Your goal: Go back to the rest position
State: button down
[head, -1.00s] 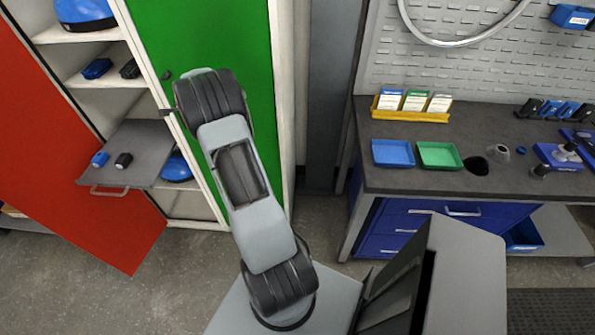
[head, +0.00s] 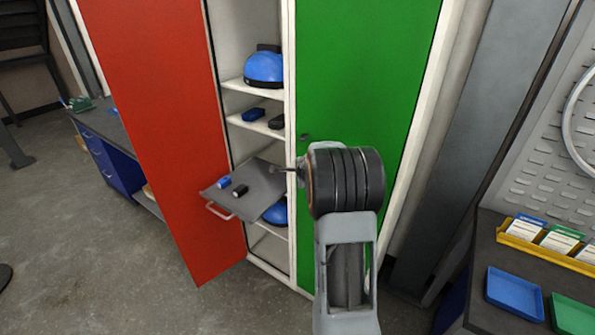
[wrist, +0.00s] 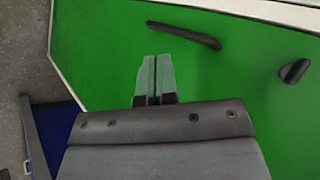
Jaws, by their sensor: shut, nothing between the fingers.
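My gripper (wrist: 154,78) is shut and empty in the wrist view, its two pale fingers side by side in front of the green cabinet door (wrist: 100,70). In the head view my gripper (head: 285,170) is small and points left from my dark wrist. It appears in front of the cabinet, near the pulled-out grey shelf (head: 262,190); whether it touches anything cannot be told. In the wrist view a black handle (wrist: 184,35) on the green door lies beyond the fingers. A dark knob (wrist: 294,72) is at the right.
The red door (head: 150,110) stands open. The grey shelf holds a blue item (head: 224,182) and a black item (head: 240,191). Blue helmets (head: 264,68) sit inside the cabinet. A workbench with a blue tray (head: 515,294) is at the right. Floor (head: 90,250) is clear at the left.

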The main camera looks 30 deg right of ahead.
jog(key=shift+s+a+r+p, duration=0.35)
jog(key=shift+a+r+p, duration=0.2)
jog(key=shift+a+r, duration=0.3)
jog(key=shift+s+a+r+p, duration=0.35)
jog(key=shift+a+r+p, duration=0.15)
jog(key=shift+a+r, duration=0.3)
